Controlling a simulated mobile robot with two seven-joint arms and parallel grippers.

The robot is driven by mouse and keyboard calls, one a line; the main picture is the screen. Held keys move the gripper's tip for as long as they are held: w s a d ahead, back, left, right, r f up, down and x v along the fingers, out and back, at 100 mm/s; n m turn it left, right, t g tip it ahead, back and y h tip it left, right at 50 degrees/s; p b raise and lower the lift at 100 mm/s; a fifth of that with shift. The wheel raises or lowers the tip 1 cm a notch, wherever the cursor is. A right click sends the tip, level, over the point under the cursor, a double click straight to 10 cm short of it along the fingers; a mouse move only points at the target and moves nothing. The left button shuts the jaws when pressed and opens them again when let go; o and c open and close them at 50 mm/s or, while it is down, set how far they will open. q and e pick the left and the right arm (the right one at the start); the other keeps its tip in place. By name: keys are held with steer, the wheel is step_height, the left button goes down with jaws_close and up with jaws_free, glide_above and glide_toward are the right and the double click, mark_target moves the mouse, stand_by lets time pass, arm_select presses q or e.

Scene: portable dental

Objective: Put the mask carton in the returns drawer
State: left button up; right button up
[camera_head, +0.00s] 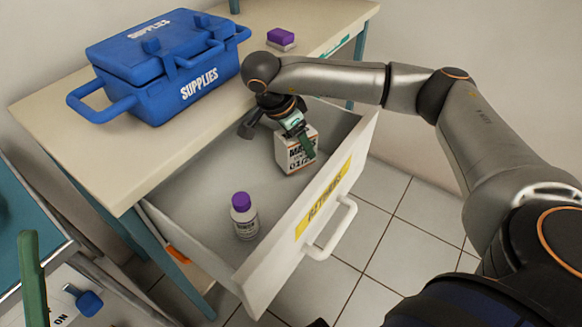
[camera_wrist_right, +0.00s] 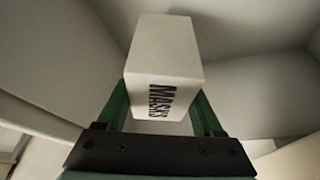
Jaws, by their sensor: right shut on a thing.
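The white mask carton (camera_head: 291,154), with dark lettering, is inside the open returns drawer (camera_head: 268,262), near its far end. My right gripper (camera_head: 301,134) reaches down from above and is shut on the carton. In the right wrist view the carton (camera_wrist_right: 163,70) sits between the two green fingers (camera_wrist_right: 160,112), with "MASKS" on the face towards me. I cannot tell whether its underside touches the drawer floor. The drawer has a yellow label and a white handle. One green finger, apparently of my left gripper (camera_head: 33,280), shows at the lower left edge; the rest is out of frame.
A white bottle with a purple cap (camera_head: 243,217) stands in the nearer part of the drawer. A blue supplies case (camera_head: 165,75) and a small purple-topped block (camera_head: 281,38) are on the counter (camera_head: 120,150). The drawer floor between bottle and carton is clear.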

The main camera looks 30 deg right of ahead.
mark_target(286, 137)
steer(key=shift+f+b, duration=0.65)
steer(key=shift+f, duration=2.1)
steer(key=shift+f, duration=0.15)
steer(key=o, duration=1.4)
steer(key=shift+r, duration=0.35)
steer(key=p+v, duration=0.3)
steer(key=v, duration=0.7)
steer(key=shift+a+r, duration=0.5)
steer(key=shift+r, duration=0.25)
